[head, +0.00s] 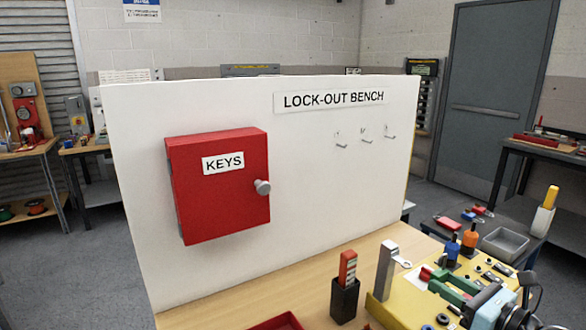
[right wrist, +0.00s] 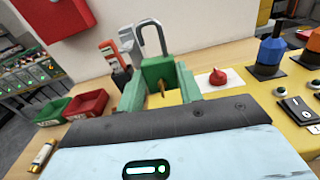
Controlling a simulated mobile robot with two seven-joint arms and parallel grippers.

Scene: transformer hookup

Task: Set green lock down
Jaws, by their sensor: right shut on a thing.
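The green lock (right wrist: 157,72), with a raised grey shackle (right wrist: 150,35) and a brass-coloured key at its near face, is between the fingers of my right gripper (right wrist: 160,85) in the right wrist view. The gripper is shut on it. In the head view my right gripper (head: 452,286) is at the lower right, over the yellow panel (head: 400,312); the lock is hard to tell from the green fingers there. Whether the lock touches the panel I cannot tell. My left gripper is not in view.
A white board carries a red key cabinet (head: 220,185) and several empty hooks (head: 366,140). A red-topped piece in a black holder (head: 345,290) and a grey upright (head: 386,268) stand left of the gripper. Red (right wrist: 86,105) and green (right wrist: 52,110) trays sit on the bench. A red knob (right wrist: 217,78) is close by.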

